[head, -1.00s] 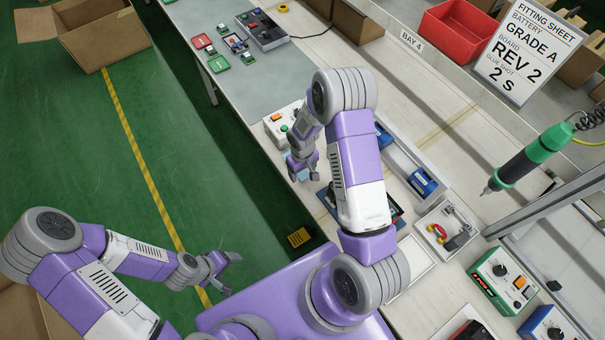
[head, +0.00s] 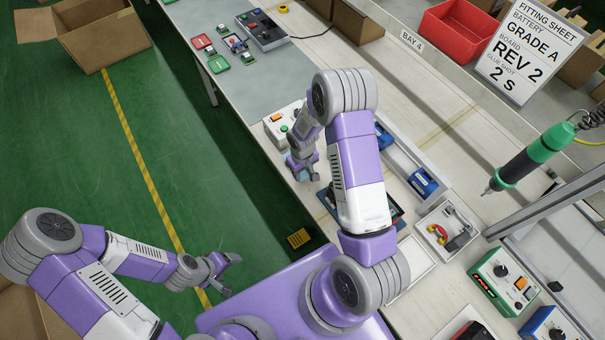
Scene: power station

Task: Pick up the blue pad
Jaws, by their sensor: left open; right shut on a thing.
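A small pale blue pad (head: 291,160) shows at the fingers of my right gripper (head: 302,170), over the near edge of the bench. My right gripper is shut on it, and the fingers and wrist hide most of it. My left gripper (head: 228,274) is open and empty, low over the green floor, well away from the bench.
A white box with orange and green buttons (head: 277,124) stands just beyond my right gripper. Blue blocks (head: 423,183), a white tray (head: 430,220) and a hanging green screwdriver (head: 535,157) are to the right. My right arm hides part of the bench.

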